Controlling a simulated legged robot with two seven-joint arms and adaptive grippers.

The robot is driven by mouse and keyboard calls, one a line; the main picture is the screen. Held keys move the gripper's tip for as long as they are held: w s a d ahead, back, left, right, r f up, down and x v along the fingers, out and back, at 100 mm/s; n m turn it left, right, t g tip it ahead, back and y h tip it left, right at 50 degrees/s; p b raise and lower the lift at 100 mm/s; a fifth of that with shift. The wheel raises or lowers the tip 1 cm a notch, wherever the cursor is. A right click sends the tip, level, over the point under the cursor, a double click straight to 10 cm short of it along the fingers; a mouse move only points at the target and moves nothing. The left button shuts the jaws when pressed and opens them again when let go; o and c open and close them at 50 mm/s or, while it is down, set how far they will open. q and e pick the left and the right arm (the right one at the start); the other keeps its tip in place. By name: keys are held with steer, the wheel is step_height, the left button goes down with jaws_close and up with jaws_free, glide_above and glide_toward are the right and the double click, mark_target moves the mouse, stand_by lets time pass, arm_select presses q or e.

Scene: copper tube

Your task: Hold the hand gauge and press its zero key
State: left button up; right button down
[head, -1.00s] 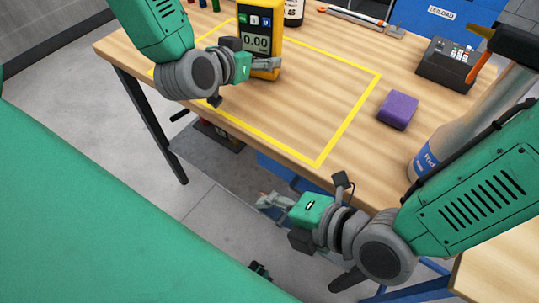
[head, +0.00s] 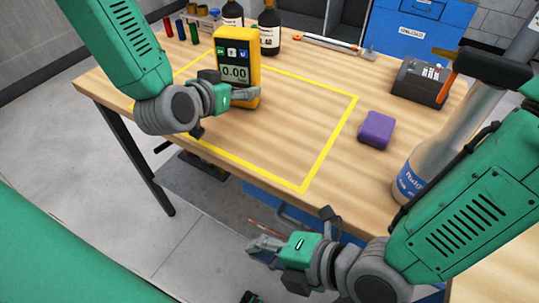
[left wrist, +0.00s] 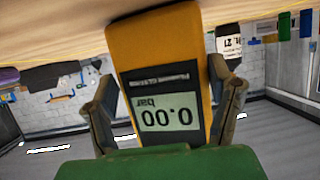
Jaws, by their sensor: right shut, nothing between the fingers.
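The yellow hand gauge (head: 238,66) stands upright on the table at the back left of the yellow outline. Its screen reads 0.00, with a row of small coloured keys above. My left gripper (head: 236,92) is at its lower front. In the left wrist view the gauge (left wrist: 160,75) appears upside down between the two fingers of my left gripper (left wrist: 162,85), one close to each side. I cannot tell whether they press on it. My right gripper (head: 255,246) is shut and empty, low in front of the table's front edge.
A purple block (head: 376,129) lies right of the yellow outline (head: 331,143). A labelled bottle (head: 407,184) is near my right arm. Dark bottles (head: 269,30) stand behind the gauge. A black box (head: 418,82) is at the back right. The middle of the outline is clear.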

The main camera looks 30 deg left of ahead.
mark_target(230, 45)
arm_select(q)
steer(key=o, duration=0.4)
steer(key=shift+f, duration=0.1)
step_height(230, 45, up, 10)
steer(key=shift+w+a+f, duration=0.1)
steer(key=shift+f, duration=0.15)
steer(key=shift+r, duration=0.15)
